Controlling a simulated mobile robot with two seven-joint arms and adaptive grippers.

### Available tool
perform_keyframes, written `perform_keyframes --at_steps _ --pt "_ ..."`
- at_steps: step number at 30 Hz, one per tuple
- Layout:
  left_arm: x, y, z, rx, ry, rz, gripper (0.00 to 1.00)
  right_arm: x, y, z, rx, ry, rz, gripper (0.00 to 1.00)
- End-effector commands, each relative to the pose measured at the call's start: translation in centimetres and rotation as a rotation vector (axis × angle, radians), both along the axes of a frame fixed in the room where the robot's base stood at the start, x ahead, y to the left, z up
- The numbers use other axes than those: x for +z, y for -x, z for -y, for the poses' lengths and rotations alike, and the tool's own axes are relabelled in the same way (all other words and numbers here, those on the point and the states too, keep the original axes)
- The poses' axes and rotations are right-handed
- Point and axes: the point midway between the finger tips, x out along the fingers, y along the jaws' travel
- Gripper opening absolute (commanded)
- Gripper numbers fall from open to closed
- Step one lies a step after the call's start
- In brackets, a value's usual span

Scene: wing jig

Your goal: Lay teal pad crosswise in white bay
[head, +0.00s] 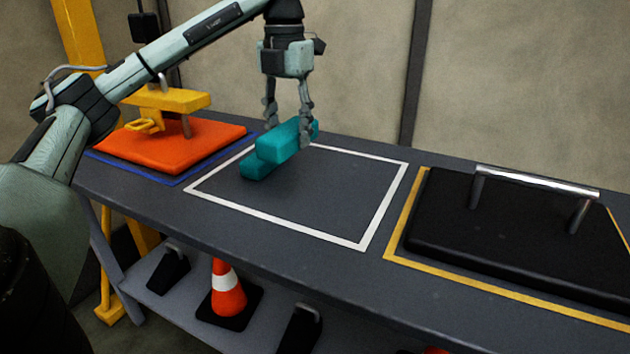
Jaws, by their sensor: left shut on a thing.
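My left gripper (288,128) comes down from above at the back of the white bay and is shut on a teal pad (279,141). My right gripper is not in view.
Left of the bay, an orange slab (165,150) with a yellow clamp-like piece (170,99) lies in a blue outline. Right of it, a black slab (500,245) with a metal handle (535,181) lies in a yellow outline (480,287). A traffic cone (228,290) stands on the lower shelf.

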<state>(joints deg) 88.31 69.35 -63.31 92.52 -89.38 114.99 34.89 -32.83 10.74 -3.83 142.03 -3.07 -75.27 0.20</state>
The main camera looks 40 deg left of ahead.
Motion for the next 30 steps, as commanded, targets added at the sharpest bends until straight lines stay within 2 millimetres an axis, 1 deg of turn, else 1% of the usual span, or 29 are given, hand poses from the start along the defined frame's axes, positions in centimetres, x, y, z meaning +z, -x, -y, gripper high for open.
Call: perform_keyframes --at_steps 2,5,7,8,15,19,22,26,30 --pt "-0.3 -0.6 0.1 0.030 -0.002 -0.001 0.18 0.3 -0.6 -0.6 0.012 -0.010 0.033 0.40" --pt "-1.0 -1.5 0.6 0.035 -0.001 -0.003 0.18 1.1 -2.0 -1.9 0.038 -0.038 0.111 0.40" --pt "-1.7 -2.2 1.2 0.033 -0.002 -0.004 0.18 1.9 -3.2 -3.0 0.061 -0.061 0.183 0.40" --pt "-1.9 -2.7 1.5 0.032 -0.002 -0.005 0.18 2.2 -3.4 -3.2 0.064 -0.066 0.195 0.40" --pt "-5.0 -7.4 4.4 0.031 -0.001 -0.004 0.18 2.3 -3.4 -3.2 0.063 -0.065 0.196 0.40" --pt "-6.3 -9.2 5.4 0.032 -0.002 -0.002 0.18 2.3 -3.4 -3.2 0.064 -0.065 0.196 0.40" --pt "-6.8 -9.9 5.8 0.033 -0.002 -0.004 0.18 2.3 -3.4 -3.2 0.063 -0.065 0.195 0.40" --pt "-7.4 -10.1 5.9 0.033 -0.003 -0.003 0.18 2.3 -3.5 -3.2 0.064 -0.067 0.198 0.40" --pt "-9.3 -10.0 5.9 0.032 -0.003 -0.005 0.18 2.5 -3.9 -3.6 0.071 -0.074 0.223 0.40"
